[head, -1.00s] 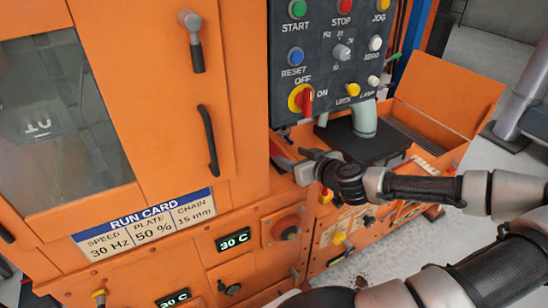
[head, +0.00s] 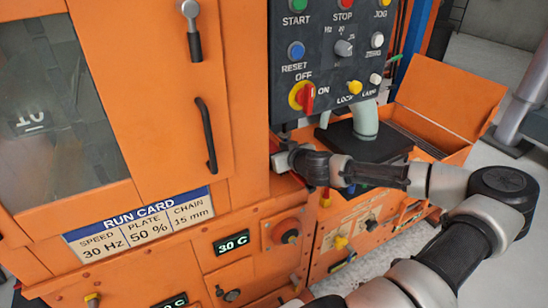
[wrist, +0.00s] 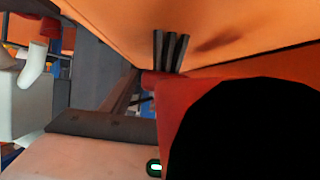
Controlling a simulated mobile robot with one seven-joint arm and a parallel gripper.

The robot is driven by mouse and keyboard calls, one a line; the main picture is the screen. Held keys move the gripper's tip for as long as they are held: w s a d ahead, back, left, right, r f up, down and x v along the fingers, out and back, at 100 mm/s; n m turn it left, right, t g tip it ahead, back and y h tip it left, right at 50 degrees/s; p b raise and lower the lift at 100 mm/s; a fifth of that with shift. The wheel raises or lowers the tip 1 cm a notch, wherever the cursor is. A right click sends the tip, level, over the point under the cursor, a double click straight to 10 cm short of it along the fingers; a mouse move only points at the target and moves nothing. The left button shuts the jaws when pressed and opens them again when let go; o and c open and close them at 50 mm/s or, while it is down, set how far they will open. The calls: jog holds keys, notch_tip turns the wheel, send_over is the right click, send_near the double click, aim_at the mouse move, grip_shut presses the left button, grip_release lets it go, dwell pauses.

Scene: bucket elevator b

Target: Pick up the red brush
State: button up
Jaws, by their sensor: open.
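The red brush shows in the wrist view as a red body (wrist: 175,100) very close to the camera, with several dark strips (wrist: 170,52) beyond it against an orange panel. A large black area covers much of the red body. In the head view only a small patch of red shows by the machine's side wall, mostly hidden behind my wrist. My gripper (head: 280,160) is at this side wall, below the control panel, and is open. I cannot tell whether its fingers are around the red body or beside it.
The orange machine (head: 235,60) fills the left, with a run card (head: 138,222) on its front. The control panel (head: 330,60) hangs above my gripper. A black plate with a grey pipe (head: 364,120) and an open orange bin (head: 450,105) stand to the right.

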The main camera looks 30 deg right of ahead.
jog(key=c, duration=1.2)
jog(key=shift+r, duration=0.1)
jog(key=shift+c, duration=0.2)
